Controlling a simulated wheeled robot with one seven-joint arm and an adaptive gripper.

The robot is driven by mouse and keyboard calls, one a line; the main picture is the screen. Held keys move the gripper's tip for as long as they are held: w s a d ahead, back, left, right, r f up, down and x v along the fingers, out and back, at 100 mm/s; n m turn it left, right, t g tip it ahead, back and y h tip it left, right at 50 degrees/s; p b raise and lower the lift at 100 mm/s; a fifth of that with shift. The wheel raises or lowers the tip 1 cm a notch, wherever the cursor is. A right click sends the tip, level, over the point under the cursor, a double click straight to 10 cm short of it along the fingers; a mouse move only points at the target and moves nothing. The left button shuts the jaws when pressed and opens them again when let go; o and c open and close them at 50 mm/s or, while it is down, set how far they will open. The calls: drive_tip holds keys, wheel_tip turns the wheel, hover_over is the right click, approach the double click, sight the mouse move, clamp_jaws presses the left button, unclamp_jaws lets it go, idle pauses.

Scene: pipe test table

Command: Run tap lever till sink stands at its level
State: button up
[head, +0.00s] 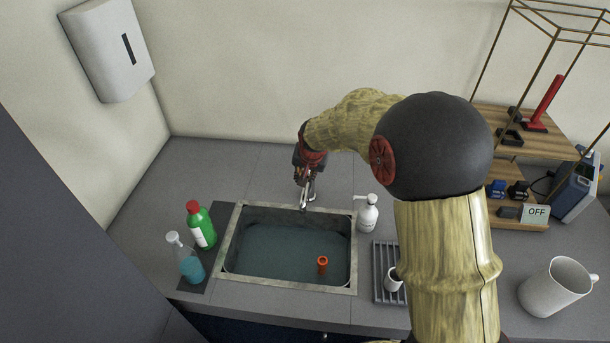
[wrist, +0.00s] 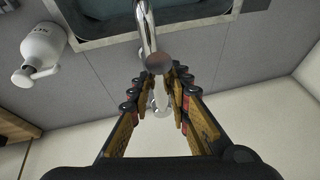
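The sink (head: 236,262) is a metal-rimmed basin set in the counter, with dark bluish water (head: 285,255) in it. A short orange-red tube (head: 322,265) stands in the water near the front right. The chrome tap (head: 312,188) is at the back rim, mostly hidden behind my gripper (head: 303,188); its spout also shows in the wrist view (wrist: 148,28). In the wrist view my gripper (wrist: 164,70) has its fingers part way together, with a small gap. A brownish round knob (wrist: 159,63), perhaps the lever's end, lies at the fingertips; contact is unclear.
A white pump bottle (head: 368,212) stands right of the sink. A green bottle (head: 201,226) and a blue spray bottle (head: 186,260) stand left. The back wall is close behind the tap.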

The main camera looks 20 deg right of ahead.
drive_tip(key=o, duration=0.3)
drive_tip(key=shift+o, duration=0.2)
drive_tip(key=v, duration=1.2)
